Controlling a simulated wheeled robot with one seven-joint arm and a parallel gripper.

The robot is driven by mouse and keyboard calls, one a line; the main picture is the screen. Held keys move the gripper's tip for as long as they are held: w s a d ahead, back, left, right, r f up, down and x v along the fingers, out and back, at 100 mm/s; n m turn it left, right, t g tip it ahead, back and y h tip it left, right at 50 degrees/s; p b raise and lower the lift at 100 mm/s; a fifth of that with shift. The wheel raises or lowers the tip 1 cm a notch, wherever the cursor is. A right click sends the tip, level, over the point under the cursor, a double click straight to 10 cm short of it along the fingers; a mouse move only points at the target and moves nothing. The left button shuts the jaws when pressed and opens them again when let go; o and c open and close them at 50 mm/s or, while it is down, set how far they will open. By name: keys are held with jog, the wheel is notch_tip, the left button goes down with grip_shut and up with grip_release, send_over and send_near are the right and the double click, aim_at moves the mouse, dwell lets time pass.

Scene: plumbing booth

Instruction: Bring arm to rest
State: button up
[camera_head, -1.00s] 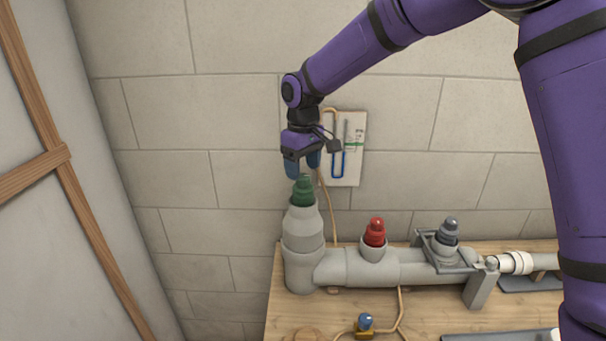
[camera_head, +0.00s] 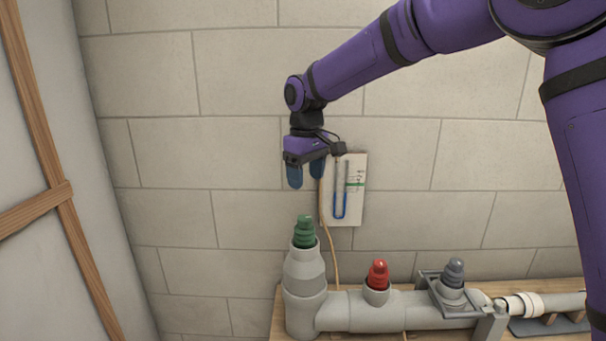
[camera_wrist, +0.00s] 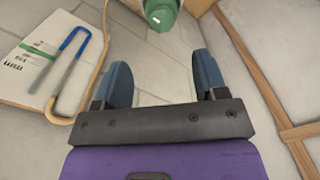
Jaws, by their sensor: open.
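My gripper (camera_head: 306,175) hangs fingers down in front of the tiled wall, in the air above the green plug (camera_head: 304,232). Its two blue fingers are apart with nothing between them, as the wrist view also shows (camera_wrist: 163,82). The green plug sits upright in the top of the tall grey pipe (camera_head: 305,285), with a clear gap below the fingertips. In the wrist view the green plug (camera_wrist: 162,12) shows at the top edge, beyond the fingers. My purple arm reaches in from the upper right.
A red plug (camera_head: 378,273) and a dark grey plug (camera_head: 454,273) sit in the horizontal grey pipe (camera_head: 350,312) on the wooden bench. A white panel with a blue-and-grey U-shaped gauge (camera_head: 340,205) hangs behind my gripper. A wood-framed wall (camera_head: 62,190) stands at left.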

jog(key=s+d+r+m+t, duration=0.1)
jog(key=s+d+r+m, duration=0.1)
jog(key=s+d+r, duration=0.5)
jog(key=s+d+r+m+t, duration=0.2)
jog(key=s+d+r+m, duration=0.1)
jog(key=s+d, duration=0.7)
jog(key=s+d+f+m+t, duration=0.1)
jog(key=s+d+f+m, duration=0.1)
jog(key=s+d, duration=0.4)
jog(key=s+d+f+m+t, duration=0.1)
jog(key=s+d, duration=0.4)
jog(key=s, duration=0.6)
jog(key=shift+s+d+f+m, duration=0.2)
jog(key=shift+d+f+m, duration=0.2)
jog(key=shift+m, duration=0.3)
